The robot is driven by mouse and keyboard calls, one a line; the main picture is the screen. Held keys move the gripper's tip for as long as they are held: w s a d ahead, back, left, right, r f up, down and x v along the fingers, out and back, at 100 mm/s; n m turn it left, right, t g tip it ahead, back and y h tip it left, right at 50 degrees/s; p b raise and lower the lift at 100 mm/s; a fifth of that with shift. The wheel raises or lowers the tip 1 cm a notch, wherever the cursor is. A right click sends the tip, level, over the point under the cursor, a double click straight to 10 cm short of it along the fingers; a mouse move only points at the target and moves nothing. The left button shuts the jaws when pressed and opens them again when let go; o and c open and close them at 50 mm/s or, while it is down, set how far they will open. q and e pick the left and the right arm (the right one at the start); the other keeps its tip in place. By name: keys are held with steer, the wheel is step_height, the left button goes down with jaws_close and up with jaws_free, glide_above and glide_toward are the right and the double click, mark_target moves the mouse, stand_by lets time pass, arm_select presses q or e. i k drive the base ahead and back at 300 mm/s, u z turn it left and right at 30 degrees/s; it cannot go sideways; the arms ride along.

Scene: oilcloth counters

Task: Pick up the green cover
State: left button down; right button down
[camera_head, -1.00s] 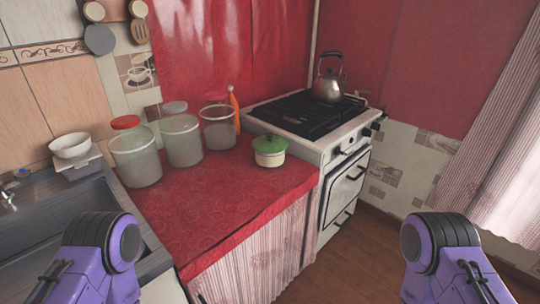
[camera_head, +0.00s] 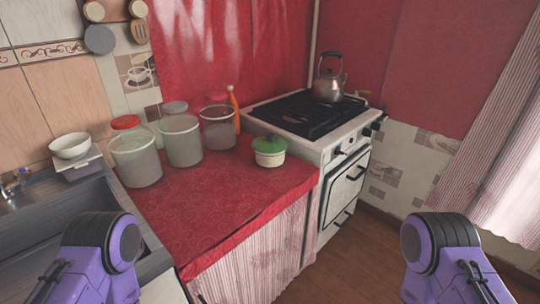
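The green cover (camera_head: 269,144) sits on a small cream pot (camera_head: 270,159). The pot stands on the red oilcloth counter (camera_head: 215,205), near its back right corner beside the stove. The cover has a small dark knob on top. My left arm shows at the lower left and my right arm at the lower right, both purple and black. Neither gripper's fingers are in the picture. Both arms are apart from the pot and the cover.
Jars with red (camera_head: 136,152), grey (camera_head: 180,136) and pink (camera_head: 217,123) lids and an orange bottle (camera_head: 233,106) line the counter's back. The stove (camera_head: 345,150) carries a kettle (camera_head: 329,82). A sink (camera_head: 45,215) is left. The counter's front is clear.

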mark_target(269, 143)
steer(key=z, duration=1.3)
steer(key=i, duration=2.15)
steer(key=u, duration=0.85)
